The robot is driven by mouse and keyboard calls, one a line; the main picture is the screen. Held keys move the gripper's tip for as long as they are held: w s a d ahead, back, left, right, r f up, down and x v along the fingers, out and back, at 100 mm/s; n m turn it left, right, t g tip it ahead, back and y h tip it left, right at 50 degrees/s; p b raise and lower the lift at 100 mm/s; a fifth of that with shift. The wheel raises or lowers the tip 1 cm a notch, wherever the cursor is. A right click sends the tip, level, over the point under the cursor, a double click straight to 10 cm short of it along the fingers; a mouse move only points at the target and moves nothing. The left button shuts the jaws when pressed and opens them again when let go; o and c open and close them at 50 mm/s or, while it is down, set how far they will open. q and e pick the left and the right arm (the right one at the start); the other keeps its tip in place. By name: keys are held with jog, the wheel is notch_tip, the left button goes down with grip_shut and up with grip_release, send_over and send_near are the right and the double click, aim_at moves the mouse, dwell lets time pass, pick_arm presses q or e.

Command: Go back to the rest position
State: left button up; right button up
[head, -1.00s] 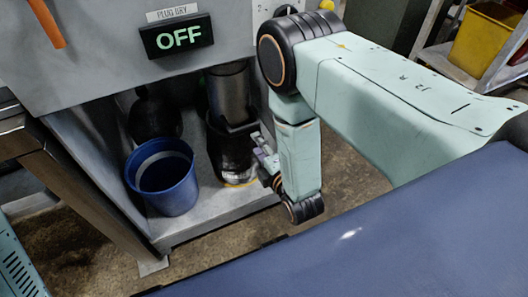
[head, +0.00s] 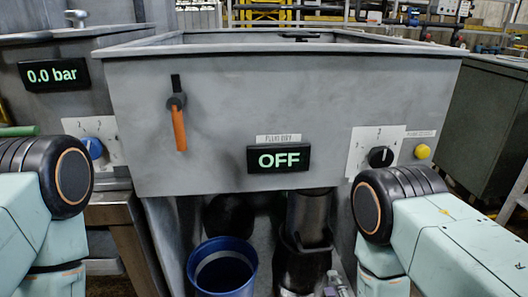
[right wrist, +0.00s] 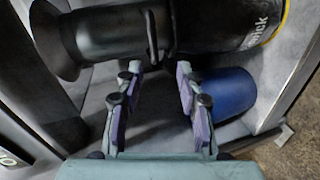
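My right gripper (right wrist: 157,92) is open in the right wrist view, its purple-padded fingers apart with nothing between them. A black cylindrical pump-like unit (right wrist: 110,35) lies across the view just beyond the fingertips, and I cannot tell if they touch it. In the head view only a small part of the right gripper (head: 338,286) shows at the bottom edge, beside the dark cylinder (head: 303,255) under the grey tank (head: 225,120). My right arm comes in from the right. My left arm shows at the left, its gripper out of view.
A blue bucket (head: 222,268) stands on the shelf under the tank, left of the cylinder; it also shows in the right wrist view (right wrist: 228,92). The tank front bears an orange-handled lever (head: 179,128), an OFF display (head: 278,158), a black knob (head: 380,157) and a yellow button (head: 422,151).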

jog(key=s+d+f+m+g+p, duration=0.1)
jog(key=s+f+m+g, duration=0.35)
jog(key=s, duration=0.25)
jog(key=s+d+f+m+g+p, duration=0.1)
jog(key=s+f+m+g, duration=0.25)
jog(key=s+m, duration=0.25)
jog(key=s+r+m+g+p, duration=0.3)
jog(key=s+r, duration=0.3)
jog(key=s, duration=0.2)
jog(key=s+d+r+m+g+p, duration=0.1)
jog(key=s+r+m+g+p, duration=0.3)
jog(key=s, duration=0.4)
jog(key=shift+s+r+h+p, duration=0.3)
jog(key=shift+r+p, duration=0.3)
jog(key=shift+r, duration=0.3)
